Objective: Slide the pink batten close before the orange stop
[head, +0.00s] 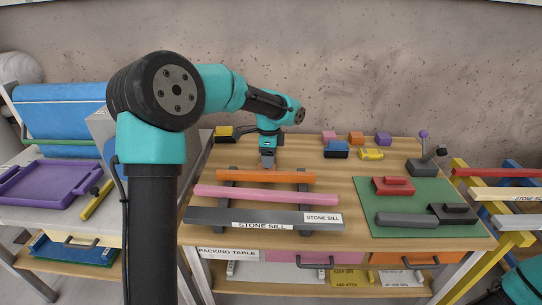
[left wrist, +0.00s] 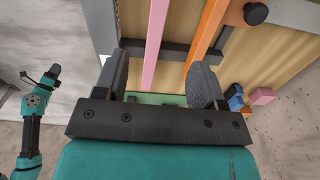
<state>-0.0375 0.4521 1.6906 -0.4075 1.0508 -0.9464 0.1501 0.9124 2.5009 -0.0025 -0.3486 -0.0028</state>
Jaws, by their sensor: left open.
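The pink batten (head: 252,195) lies left to right across two dark rails, between the grey stone sill (head: 215,217) in front and the orange stop (head: 265,176) behind. A clear gap separates it from the stop. My left gripper (head: 267,162) points down just behind the stop's middle, apart from the batten. In the left wrist view it is open (left wrist: 160,82) and empty, with the pink batten (left wrist: 156,45) and orange stop (left wrist: 206,40) running beyond its fingers. My right arm shows at the left of that view, its gripper too small to read.
Behind are small pink (head: 329,137), orange (head: 356,138) and purple (head: 383,138) blocks, and blue (head: 337,149) and yellow (head: 372,154) pieces. A green mat (head: 415,199) with red and grey tools lies right. A purple tray (head: 46,183) stands on the left table.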

